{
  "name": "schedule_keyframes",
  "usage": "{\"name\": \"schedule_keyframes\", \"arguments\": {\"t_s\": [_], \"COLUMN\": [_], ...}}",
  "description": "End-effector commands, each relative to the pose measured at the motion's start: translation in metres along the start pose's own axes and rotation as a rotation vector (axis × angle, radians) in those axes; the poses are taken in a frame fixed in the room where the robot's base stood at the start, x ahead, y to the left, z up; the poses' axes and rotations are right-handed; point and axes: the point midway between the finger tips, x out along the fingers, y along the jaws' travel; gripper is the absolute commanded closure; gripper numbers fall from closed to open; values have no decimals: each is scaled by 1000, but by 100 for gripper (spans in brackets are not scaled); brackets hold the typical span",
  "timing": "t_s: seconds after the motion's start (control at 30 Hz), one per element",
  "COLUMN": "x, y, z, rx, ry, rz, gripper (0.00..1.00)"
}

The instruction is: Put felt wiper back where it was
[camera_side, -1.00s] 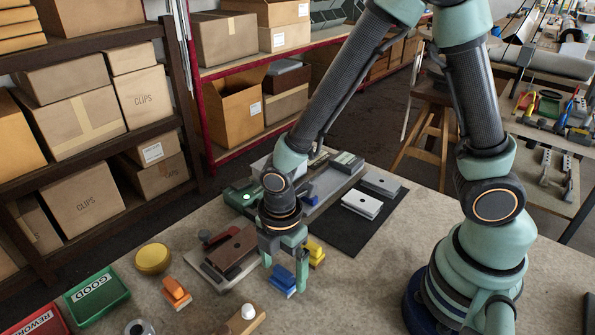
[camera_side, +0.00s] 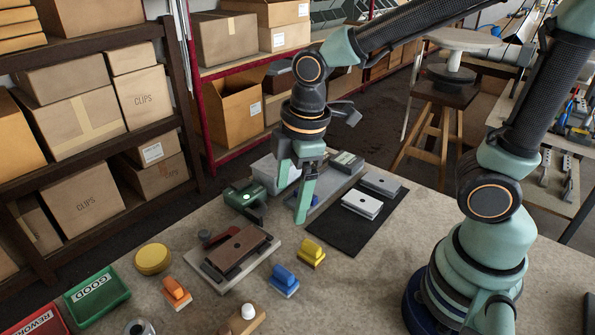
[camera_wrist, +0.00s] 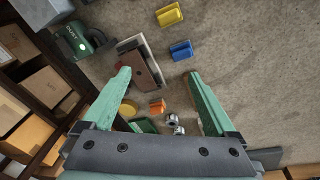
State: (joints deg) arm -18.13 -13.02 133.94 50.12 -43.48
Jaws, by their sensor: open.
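Three small wiper-like blocks with grips and pale undersides stand on the bench: blue (camera_side: 285,281), yellow (camera_side: 312,252) and orange (camera_side: 176,293). Which one the task means by felt wiper I cannot tell. The blue one stands right of the brown profile plate (camera_side: 236,250) on its pale base, apart from it. In the wrist view the blue (camera_wrist: 181,50), yellow (camera_wrist: 172,14) and orange (camera_wrist: 157,106) blocks all show. My gripper (camera_side: 291,207) is open and empty, raised above the bench behind the blocks. Its spread fingers also show in the wrist view (camera_wrist: 157,73).
A green device with a lit lamp (camera_side: 243,195) stands behind the plate. A dark mat (camera_side: 345,232) with pale parts lies at right. A yellow round pad (camera_side: 153,258), a green GOOD tray (camera_side: 97,296) and a white-knobbed wooden block (camera_side: 243,320) are nearer. The front right bench is clear.

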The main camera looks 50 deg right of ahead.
Motion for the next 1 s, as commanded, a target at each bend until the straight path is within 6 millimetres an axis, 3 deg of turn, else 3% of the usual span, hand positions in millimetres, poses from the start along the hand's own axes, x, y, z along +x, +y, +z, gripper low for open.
{"name": "schedule_keyframes", "arguments": {"t_s": [0.03, 0.2, 0.4, 0.57, 1.0], "x": [-15, -52, -76, -81, -81], "y": [11, 34, 44, 46, 46], "z": [11, 46, 74, 81, 81], "rx": [144, 611, 961, 1053, 1054], "ry": [36, 148, 254, 283, 283], "rz": [44, 148, 214, 228, 227], "gripper": [8, 8, 8, 8, 8]}}
